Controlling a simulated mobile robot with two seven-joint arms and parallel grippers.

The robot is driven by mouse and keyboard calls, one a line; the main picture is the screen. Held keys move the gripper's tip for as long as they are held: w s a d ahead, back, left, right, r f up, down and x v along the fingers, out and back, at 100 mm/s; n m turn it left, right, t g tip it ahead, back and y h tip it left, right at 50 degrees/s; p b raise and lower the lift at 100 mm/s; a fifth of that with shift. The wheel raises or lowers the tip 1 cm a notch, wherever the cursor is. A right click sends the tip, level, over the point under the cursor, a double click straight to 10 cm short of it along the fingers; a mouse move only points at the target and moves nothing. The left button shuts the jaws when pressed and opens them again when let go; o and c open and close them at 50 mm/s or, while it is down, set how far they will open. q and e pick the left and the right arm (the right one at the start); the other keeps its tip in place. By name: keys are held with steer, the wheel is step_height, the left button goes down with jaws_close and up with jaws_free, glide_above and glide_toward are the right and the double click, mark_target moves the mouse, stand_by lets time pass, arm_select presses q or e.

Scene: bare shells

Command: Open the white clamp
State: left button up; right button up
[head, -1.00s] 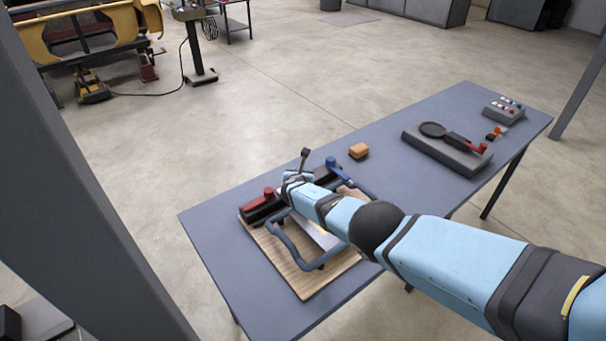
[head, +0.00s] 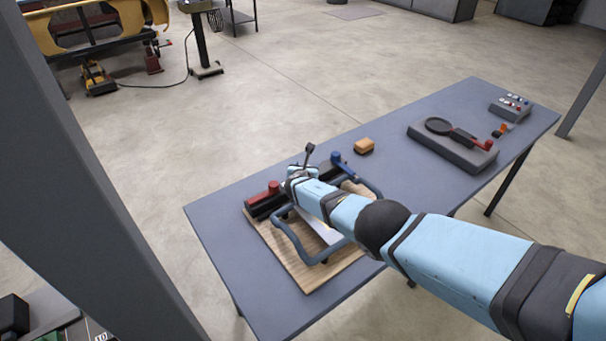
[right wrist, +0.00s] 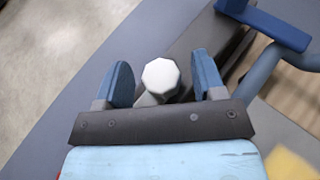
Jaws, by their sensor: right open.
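In the right wrist view, the white clamp shows as a pale faceted knob (right wrist: 161,77) on a lighter stem, over a dark grey bar. My right gripper (right wrist: 161,68) is open, with one blue finger on each side of the knob and a gap to both. In the head view my right arm reaches in from the right, and its gripper (head: 299,174) is over the back of the clamp board. The white clamp cannot be made out there. A red clamp (head: 263,195) stands left of the gripper and a blue clamp (head: 345,168) right of it. My left gripper is out of view.
The wooden board (head: 311,282) with a blue tubular frame (head: 288,240) lies on the grey table (head: 230,222). An orange-brown block (head: 364,146) sits behind it. A grey fixture (head: 452,150) and a button box (head: 511,106) stand farther right. The table's middle is clear.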

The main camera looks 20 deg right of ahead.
steer(key=s+p, duration=0.1)
steer(key=r+p, duration=0.1)
steer(key=shift+s+a+r+p, duration=0.3)
steer(key=shift+s+a, duration=0.05)
steer(key=shift+s+a+f+b, duration=0.25)
steer(key=shift+s+f+b, duration=0.05)
steer(key=shift+f+b, duration=0.15)
steer(key=shift+s+a+r+b, duration=0.2)
steer(key=shift+s+a+b, duration=0.1)
steer(key=shift+s+b, duration=0.1)
steer(key=shift+s+r, duration=0.25)
steer(key=shift+s, duration=0.2)
steer(key=p+v, duration=0.1)
steer(key=v, duration=0.6)
steer(key=shift+r, duration=0.2)
steer(key=shift+s+a+r, duration=0.2)
steer(key=shift+s+a, duration=0.1)
steer(key=shift+s, duration=0.2)
steer(key=shift+s+a, duration=0.1)
steer(key=shift+s, duration=0.05)
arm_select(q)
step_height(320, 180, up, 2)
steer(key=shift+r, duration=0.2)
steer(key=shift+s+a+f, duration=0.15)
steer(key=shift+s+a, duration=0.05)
